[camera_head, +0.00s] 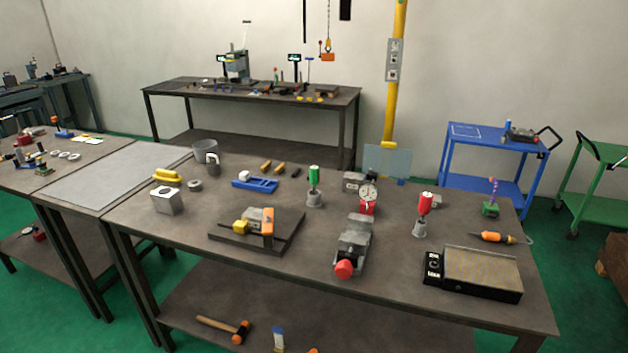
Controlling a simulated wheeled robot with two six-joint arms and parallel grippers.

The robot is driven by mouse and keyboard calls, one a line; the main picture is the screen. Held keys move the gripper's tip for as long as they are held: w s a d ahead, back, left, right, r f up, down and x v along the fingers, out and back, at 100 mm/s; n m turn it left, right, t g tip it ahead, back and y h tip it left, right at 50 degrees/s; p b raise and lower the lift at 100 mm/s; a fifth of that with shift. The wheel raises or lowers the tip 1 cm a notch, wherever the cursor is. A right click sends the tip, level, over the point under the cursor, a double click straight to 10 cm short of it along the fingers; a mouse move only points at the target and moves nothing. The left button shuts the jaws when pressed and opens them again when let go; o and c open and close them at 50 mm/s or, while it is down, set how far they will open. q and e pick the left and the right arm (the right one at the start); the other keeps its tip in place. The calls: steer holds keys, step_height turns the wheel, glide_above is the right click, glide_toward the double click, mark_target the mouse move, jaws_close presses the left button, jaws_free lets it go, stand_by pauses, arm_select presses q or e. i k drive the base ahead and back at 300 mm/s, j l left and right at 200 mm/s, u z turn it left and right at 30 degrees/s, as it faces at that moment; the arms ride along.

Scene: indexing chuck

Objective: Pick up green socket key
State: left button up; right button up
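The green socket key (314,176) appears to be the upright piece with a green cylindrical top, standing in a grey round base (314,199) near the middle of the main workbench (190,238). A similar upright piece with a red top (425,203) stands in a grey base to its right. Neither of my grippers shows in the head view.
A dial gauge (368,196) and a grey vise with a red knob (352,247) stand right of the green piece. A blue tray (255,184) lies to its left. A fixture plate (285,241) is in front, and a black-edged block (473,274) sits front right.

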mark_target(314, 170)
steer(key=i+j+z, duration=0.1)
steer(key=i+j, duration=0.8)
steer(key=k+j, duration=0.05)
steer(key=j, duration=0.05)
